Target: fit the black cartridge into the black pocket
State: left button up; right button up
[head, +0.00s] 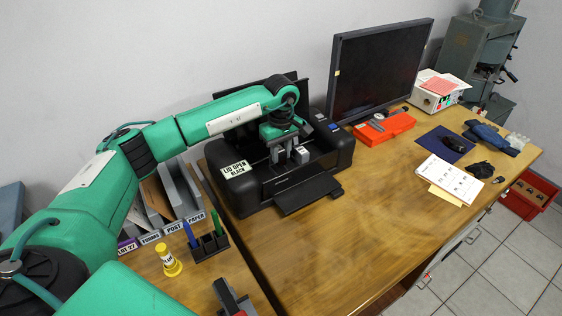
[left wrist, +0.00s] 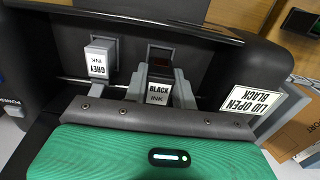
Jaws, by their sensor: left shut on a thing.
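The black printer (head: 275,185) stands on the desk with its lid open. My left gripper (head: 283,152) reaches down into its opening. In the left wrist view the gripper (left wrist: 158,88) is shut on the black cartridge (left wrist: 158,94), whose white label reads BLACK INK. A dark slot with a reddish inside (left wrist: 160,57), apparently the black pocket, shows just beyond the cartridge. Whether the cartridge's far end is inside it I cannot tell. The grey cartridge (left wrist: 100,60) sits beside it to the left; it also shows in the head view (head: 302,154). My right gripper is not in view.
A monitor (head: 378,65) stands behind the printer to the right. The desk in front of the printer's tray is clear.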

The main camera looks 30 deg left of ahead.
aim_at(281, 165)
pick_arm(q)
notch_tip(281, 165, down, 4)
jog(key=shift+r, duration=0.2)
jog(key=shift+f, duration=0.4)
jog(key=o, duration=0.9)
jog(key=shift+o, duration=0.2)
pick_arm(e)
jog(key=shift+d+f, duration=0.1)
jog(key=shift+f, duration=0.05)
